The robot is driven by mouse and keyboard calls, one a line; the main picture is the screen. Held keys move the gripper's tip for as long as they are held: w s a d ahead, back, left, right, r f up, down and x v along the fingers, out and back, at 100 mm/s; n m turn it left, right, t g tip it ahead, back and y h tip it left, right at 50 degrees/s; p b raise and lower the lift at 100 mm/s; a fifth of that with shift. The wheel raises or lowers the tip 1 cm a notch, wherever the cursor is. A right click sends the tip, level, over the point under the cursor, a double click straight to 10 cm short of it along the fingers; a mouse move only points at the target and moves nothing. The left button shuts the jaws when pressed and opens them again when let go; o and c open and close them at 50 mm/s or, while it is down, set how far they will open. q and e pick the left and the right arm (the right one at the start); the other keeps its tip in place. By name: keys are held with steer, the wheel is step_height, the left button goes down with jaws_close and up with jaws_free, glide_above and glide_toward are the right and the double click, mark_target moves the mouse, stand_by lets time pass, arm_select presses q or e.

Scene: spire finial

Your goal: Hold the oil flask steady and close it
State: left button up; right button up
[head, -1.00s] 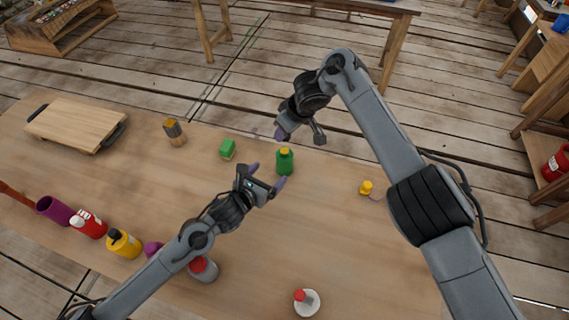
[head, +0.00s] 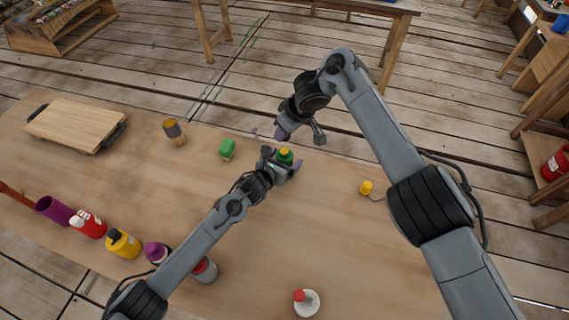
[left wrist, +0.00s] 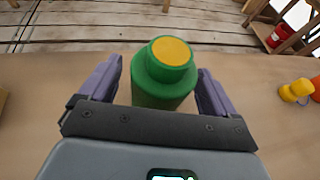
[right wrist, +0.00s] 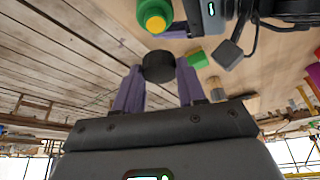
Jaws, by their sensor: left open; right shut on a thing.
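The green oil flask (head: 284,153), with a yellow-orange disc on its top, stands upright near the table's far edge. It also shows in the left wrist view (left wrist: 163,85) and right wrist view (right wrist: 153,14). My left gripper (head: 283,161) is open, with one finger on each side of the flask and small gaps visible. My right gripper (head: 300,137) is raised above the far edge, just beyond the flask. In the right wrist view it is shut on a short black cylindrical cap (right wrist: 158,67), apart from the flask. The cap cannot be made out in the head view.
A green block (head: 227,149) and a brown-grey brush-like item (head: 174,132) stand left of the flask. A small yellow item (head: 366,187) stands to the right. Several bottles line the left front; a white bottle with red cap (head: 306,302) stands at the front. The table's middle is clear.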

arm_select(q)
steer(key=shift+c, duration=0.3)
steer(key=c, duration=1.5)
arm_select(e)
glide_above(284, 151)
steer(key=shift+s+d+f, duration=0.1)
steer(key=shift+d+f, duration=0.1)
steer(key=shift+f, duration=1.05)
steer(key=shift+s+d+f, duration=0.1)
steer(key=shift+d+f, duration=0.05)
steer(key=shift+f, duration=1.05)
steer(key=shift+f, duration=0.1)
steer(key=shift+f, duration=0.85)
steer(key=shift+f, duration=0.55)
arm_select(q)
jaws_close()
arm_select(e)
steer(key=shift+s+a+f+m+h, duration=0.1)
steer(key=shift+m+h, duration=0.2)
steer(key=shift+m, duration=0.6)
steer(key=shift+m+t+h, duration=0.3)
steer(key=shift+m, duration=0.5)
